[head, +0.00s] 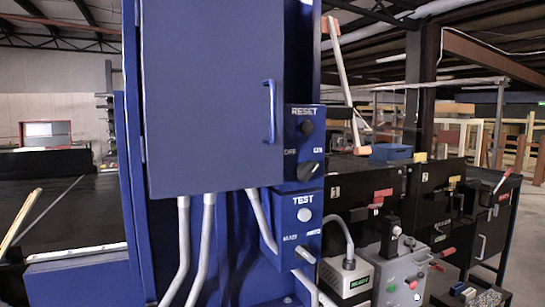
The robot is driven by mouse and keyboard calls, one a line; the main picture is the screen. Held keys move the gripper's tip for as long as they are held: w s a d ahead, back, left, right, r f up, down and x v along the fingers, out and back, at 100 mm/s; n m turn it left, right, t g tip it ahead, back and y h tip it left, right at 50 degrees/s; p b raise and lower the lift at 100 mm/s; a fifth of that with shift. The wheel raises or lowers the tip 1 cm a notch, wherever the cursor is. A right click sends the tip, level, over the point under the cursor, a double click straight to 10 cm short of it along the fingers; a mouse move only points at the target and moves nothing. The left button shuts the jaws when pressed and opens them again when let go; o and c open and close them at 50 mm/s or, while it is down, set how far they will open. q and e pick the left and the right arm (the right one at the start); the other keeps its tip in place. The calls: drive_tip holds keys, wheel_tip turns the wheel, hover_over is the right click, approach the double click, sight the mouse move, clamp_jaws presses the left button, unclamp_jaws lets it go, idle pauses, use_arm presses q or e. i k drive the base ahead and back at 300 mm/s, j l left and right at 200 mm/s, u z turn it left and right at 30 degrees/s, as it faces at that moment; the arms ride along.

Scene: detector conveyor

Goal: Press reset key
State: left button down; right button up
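A blue control panel labelled RESET (290,143) is fixed to the right side of a large blue cabinet in the head view. Just under its label is a dark round key (306,127). Below that key is a black selector knob (309,171), with small white lettering on either side that is hard to read. A second blue panel labelled TEST (285,228) sits directly below, with a pale round button (304,214) and a light metal lever (304,252). Neither of my grippers shows in this view, and nothing visible touches the panels.
The blue cabinet door (210,95) with its vertical handle (270,110) stands left of the panels. Grey conduits (207,245) run down below it. To the right are a grey control box (402,282), a box with a green display (347,277) and black cabinets (440,205).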

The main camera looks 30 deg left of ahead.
sight(305, 127)
drive_tip(key=u, duration=0.95)
